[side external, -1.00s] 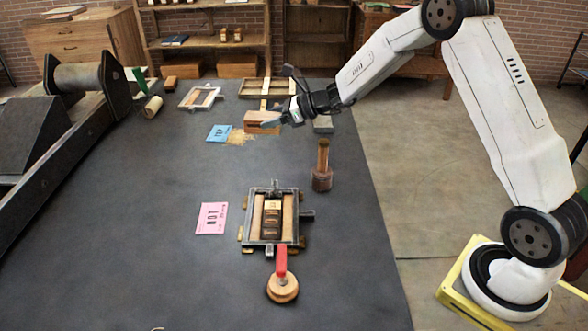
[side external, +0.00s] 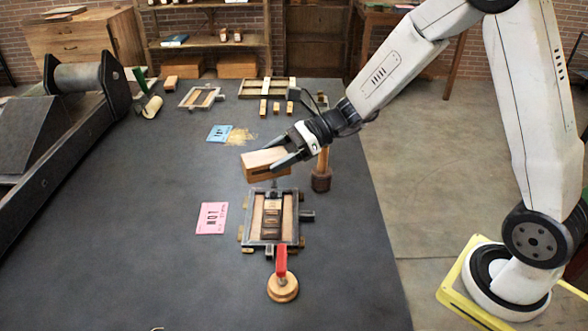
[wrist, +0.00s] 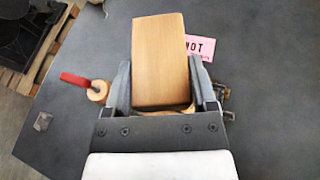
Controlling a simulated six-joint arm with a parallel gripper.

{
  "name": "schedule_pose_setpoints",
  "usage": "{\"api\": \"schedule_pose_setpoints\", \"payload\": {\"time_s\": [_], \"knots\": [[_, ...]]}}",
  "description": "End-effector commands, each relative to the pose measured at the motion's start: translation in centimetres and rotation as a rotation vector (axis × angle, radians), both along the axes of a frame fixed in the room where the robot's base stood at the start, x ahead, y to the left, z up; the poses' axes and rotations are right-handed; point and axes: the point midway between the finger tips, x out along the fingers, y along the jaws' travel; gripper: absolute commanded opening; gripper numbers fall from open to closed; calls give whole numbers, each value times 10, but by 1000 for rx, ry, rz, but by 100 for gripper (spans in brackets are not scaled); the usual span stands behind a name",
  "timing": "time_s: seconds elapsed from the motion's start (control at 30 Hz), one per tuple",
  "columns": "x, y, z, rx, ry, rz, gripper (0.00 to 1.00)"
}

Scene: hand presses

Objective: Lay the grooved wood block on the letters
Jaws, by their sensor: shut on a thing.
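The wood block (side external: 262,166) is held in the air just beyond the far end of the metal frame (side external: 246,222). Its dark groove shows on the side facing the camera. My gripper (side external: 280,157) is shut on the block. In the wrist view the block (wrist: 160,62) sits between both fingers and hides most of the frame below. The letters (side external: 271,223) are dark blocks in a column in the middle of the frame, between pale wood strips.
A round wooden tool with a red handle (side external: 281,262) stands at the frame's near side. A wooden mallet (side external: 322,172) stands upright to the right, close to my gripper. A pink card (side external: 212,218) lies left of the frame, a blue card (side external: 219,133) farther back.

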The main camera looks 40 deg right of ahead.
Motion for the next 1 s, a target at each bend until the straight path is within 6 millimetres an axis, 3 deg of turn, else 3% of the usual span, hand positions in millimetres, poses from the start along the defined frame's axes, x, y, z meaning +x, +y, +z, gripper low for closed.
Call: {"api": "schedule_pose_setpoints", "payload": {"time_s": [0.1, 0.6, 1.0], "knots": [[-14, 8, 1, 5, 0, 36, 8], [-11, 6, -45, 5, 2, 29, 8], [-11, 6, -54, 4, 0, 28, 8]]}}
